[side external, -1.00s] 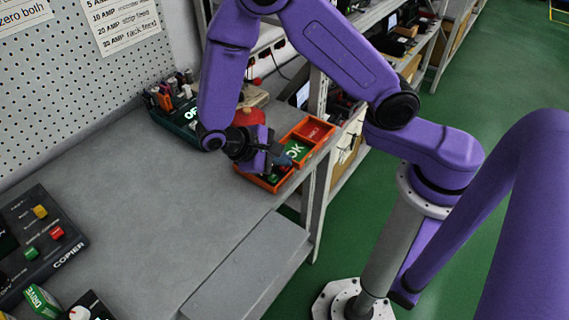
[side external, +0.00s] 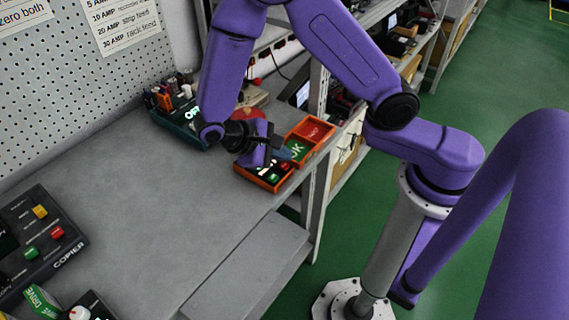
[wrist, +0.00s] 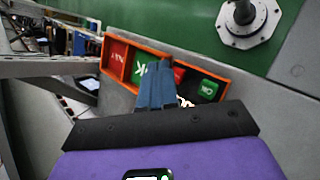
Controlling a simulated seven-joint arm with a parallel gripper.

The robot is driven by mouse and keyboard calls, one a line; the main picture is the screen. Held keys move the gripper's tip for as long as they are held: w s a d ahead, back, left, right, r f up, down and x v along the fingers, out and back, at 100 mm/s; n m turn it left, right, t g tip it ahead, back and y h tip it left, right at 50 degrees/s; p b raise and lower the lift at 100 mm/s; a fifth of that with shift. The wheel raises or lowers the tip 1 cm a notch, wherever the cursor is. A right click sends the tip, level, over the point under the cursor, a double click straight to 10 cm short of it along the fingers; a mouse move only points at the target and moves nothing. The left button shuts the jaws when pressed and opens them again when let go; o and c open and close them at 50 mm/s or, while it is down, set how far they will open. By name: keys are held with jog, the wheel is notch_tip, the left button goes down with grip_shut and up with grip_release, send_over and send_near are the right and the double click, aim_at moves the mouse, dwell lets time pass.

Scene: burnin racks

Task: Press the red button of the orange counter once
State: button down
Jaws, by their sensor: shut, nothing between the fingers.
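The orange counter (side external: 265,184) lies at the right end of the grey bench, with a black panel holding a red button (side external: 284,166) and a green button (side external: 272,178). In the wrist view the red button (wrist: 180,73) shows just right of my fingertips, partly hidden by them, and the green button (wrist: 208,88) is farther right. Two compartments of the orange frame hold a green OK panel (wrist: 141,70) and a red panel (wrist: 118,54). My gripper (side external: 282,153) is shut and empty, above the counter near the OK panel. Its blue fingers (wrist: 158,66) overlap the counter in the wrist view.
A dark teal box (side external: 180,130) with pens and tools stands behind, by the pegboard. A black copier panel (side external: 40,240) with coloured buttons sits at the left front. The middle of the bench (side external: 150,190) is clear. The bench edge drops to green floor right of the counter.

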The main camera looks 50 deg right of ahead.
aim_at(285, 167)
jog(key=shift+r, duration=2.5)
jog(key=s+d+r+n+t+y, duration=0.2)
jog(key=s+r+n+y, duration=0.1)
jog(key=s, duration=0.4)
jog(key=s+d+r+n+t+y, duration=0.2)
jog(key=s+r+n+y, duration=0.2)
jog(key=s, duration=0.4)
jog(key=shift+d+r+n+y, duration=0.25)
jog(key=shift+n+y, duration=0.45)
jog(key=shift+y, duration=0.2)
